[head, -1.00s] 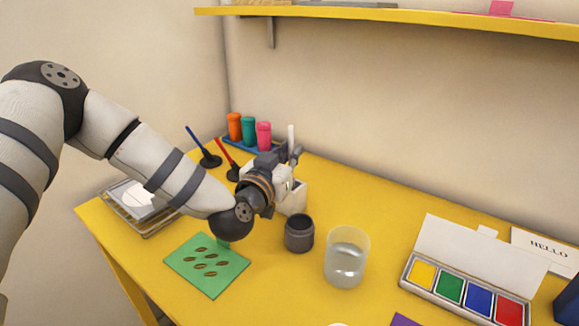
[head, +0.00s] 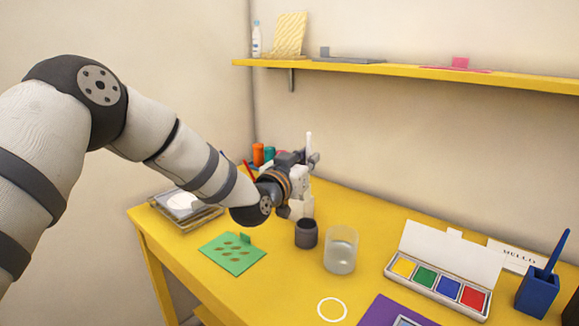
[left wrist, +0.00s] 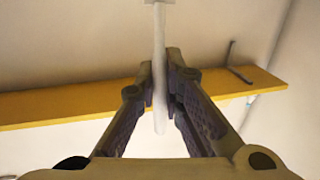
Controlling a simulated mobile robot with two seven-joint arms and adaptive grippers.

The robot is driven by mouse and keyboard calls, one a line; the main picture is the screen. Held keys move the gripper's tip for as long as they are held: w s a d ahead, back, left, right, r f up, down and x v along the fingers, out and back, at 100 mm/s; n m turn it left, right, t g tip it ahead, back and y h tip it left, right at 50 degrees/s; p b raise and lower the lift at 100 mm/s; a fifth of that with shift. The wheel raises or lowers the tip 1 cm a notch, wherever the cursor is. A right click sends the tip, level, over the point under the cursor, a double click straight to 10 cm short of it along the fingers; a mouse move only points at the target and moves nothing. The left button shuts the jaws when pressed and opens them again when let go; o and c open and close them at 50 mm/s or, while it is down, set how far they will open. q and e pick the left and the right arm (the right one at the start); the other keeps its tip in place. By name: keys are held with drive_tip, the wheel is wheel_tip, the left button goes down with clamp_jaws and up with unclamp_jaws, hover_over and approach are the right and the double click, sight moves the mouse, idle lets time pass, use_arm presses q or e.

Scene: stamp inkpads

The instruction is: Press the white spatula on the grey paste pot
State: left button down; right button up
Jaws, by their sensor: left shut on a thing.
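My left gripper (head: 308,158) is shut on the white spatula (head: 308,141), which stands upright in it. In the left wrist view the spatula (left wrist: 159,70) is pinched between the two fingertips (left wrist: 160,82). My right gripper is not in view.
A clear glass (head: 340,250) stands close to the pot's right. A green mat (head: 232,254) lies left, a colour paint box (head: 438,278) right. A yellow shelf (head: 420,75) runs along the wall.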

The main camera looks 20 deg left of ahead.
sight(307, 200)
use_arm(q)
drive_tip(key=shift+s+d, duration=0.1)
drive_tip(key=shift+s, duration=0.05)
drive_tip(key=shift+f, duration=0.55)
drive_tip(key=f+b, duration=0.2)
drive_tip(key=f, duration=0.3)
drive_tip(key=shift+w+f, duration=0.2)
drive_tip(key=shift+r, duration=0.1)
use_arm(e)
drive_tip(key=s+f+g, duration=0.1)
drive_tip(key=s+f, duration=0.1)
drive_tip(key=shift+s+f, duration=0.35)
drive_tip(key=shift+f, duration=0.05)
use_arm(q)
drive_tip(key=shift+r, duration=0.1)
drive_tip(key=shift+f+b, duration=0.3)
drive_tip(key=shift+f, duration=0.25)
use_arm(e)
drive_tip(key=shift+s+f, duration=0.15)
use_arm(q)
drive_tip(key=shift+f, duration=0.1)
idle(0.3)
